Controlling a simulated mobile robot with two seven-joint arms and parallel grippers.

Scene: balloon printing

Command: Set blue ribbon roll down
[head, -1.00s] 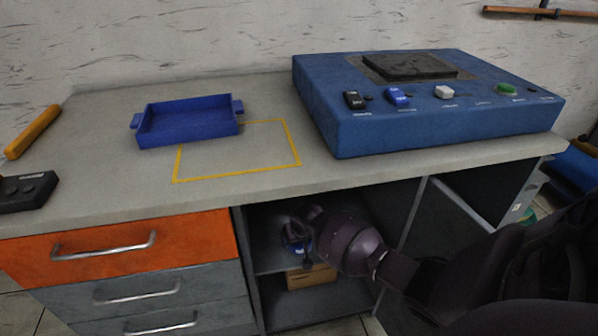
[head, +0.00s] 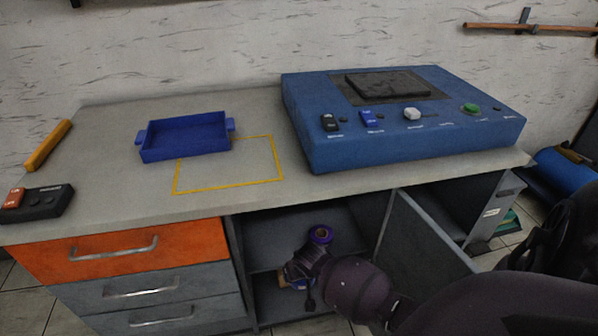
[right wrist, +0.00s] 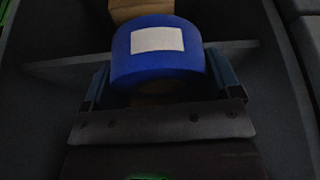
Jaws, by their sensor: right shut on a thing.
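The blue ribbon roll (right wrist: 158,68) has a white label and sits between the two fingers of my right gripper (right wrist: 160,85) in the right wrist view. In the head view the right gripper (head: 301,272) reaches into the open cabinet below the tabletop, in the lower compartment. Only a small blue bit of the held roll shows there, and the gripper hides the rest. I cannot tell whether the roll touches the surface under it. My left gripper is not in view.
A purple roll (head: 320,234) sits on the upper shelf, just above my right gripper. A cardboard box (right wrist: 140,9) is close behind the blue roll. An open cabinet door (head: 425,245) stands to the right. A blue tray (head: 186,137) and a blue machine (head: 400,140) are on the tabletop.

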